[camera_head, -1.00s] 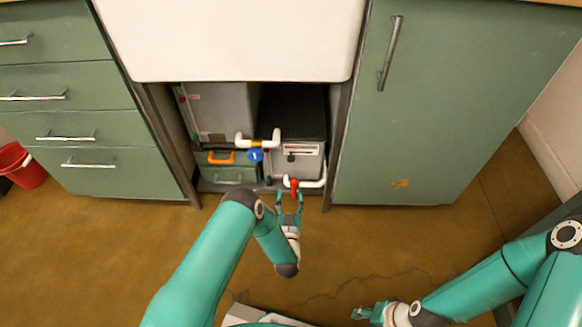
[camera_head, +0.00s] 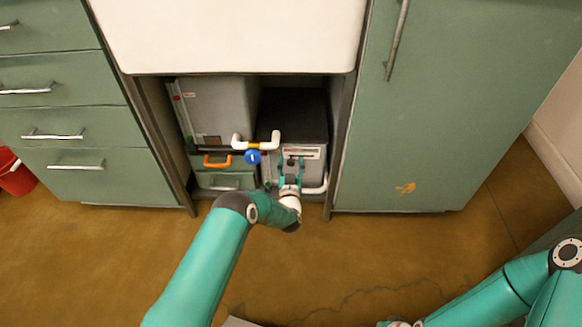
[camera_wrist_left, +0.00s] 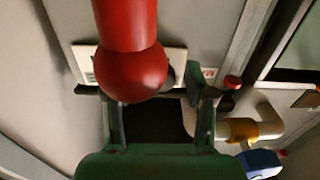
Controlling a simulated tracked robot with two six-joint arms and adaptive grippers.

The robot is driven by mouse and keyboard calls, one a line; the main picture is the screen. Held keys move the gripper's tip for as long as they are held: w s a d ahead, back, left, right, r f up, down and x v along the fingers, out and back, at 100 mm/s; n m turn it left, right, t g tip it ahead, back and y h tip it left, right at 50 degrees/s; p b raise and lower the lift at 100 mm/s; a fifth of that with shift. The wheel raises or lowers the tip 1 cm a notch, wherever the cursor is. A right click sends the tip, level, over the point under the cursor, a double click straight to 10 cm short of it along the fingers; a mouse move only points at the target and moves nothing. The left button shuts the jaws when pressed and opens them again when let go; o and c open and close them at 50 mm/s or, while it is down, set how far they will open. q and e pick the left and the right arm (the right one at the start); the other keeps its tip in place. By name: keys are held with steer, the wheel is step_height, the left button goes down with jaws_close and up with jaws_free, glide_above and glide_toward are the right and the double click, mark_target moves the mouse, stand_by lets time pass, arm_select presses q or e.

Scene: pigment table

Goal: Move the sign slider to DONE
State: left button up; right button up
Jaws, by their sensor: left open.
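The sign (camera_head: 312,153) is a pale plate on the front of the dark grey box in the bay under the white counter. My left gripper (camera_head: 291,163) is open and stands just in front of the sign's left part; contact cannot be told. A large red rounded handle (camera_wrist_left: 130,72) covers much of the plate in the wrist view. My right gripper's fingers are out of frame.
A white pipe with a yellow band (camera_head: 241,142) and a blue knob (camera_head: 253,157) are left of the gripper. A white pipe (camera_head: 317,189) runs low at right. An orange-handled green case (camera_head: 236,171) sits at left. Cabinet walls flank the bay; the floor ahead is clear.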

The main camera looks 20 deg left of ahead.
arm_select(q)
steer(key=shift+w, duration=0.25)
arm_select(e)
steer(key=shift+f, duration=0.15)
arm_select(q)
jaws_close()
